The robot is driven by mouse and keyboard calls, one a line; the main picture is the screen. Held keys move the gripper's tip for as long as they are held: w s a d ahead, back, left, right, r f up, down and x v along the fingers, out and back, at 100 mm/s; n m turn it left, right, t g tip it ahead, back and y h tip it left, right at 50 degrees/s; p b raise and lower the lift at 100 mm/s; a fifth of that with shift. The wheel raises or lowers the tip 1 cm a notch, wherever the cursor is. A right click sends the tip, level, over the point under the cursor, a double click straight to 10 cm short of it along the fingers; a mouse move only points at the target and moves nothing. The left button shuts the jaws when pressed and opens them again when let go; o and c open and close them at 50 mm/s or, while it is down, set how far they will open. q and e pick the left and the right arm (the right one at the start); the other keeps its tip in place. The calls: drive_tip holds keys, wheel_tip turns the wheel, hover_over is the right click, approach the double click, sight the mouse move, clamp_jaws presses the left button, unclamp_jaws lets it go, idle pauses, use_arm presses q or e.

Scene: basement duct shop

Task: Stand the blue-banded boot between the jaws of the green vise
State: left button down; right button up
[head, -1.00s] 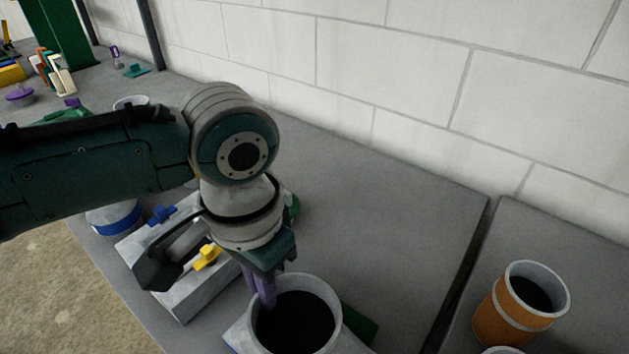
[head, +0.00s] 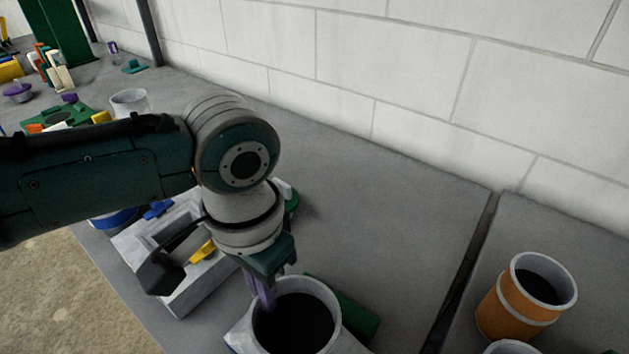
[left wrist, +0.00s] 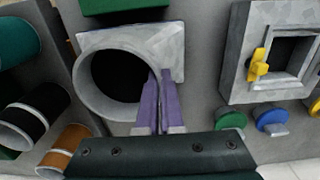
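A grey boot (head: 333,309), with a round open collar on a square flange, stands upright at the bottom of the head view. A bluish edge shows low on its left; no full band is visible. It also shows in the left wrist view (left wrist: 88,100). My left gripper (head: 266,303) points down with its purple fingers (left wrist: 158,118) close together on the collar's rim wall. Green parts that look like the vise (head: 352,318) show right behind the boot, and a green block (left wrist: 125,5) borders its flange in the left wrist view. Whether the boot sits between both jaws is hidden.
A grey square box with a yellow lever (head: 190,290) stands left of the boot. An orange-banded duct piece (head: 518,308) stands right, past a table gap. A blue-banded cylinder (head: 115,219) is partly behind my arm. The table between boot and wall is clear.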

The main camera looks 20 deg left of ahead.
use_arm(q)
drive_tip(key=c, duration=1)
unclamp_jaws()
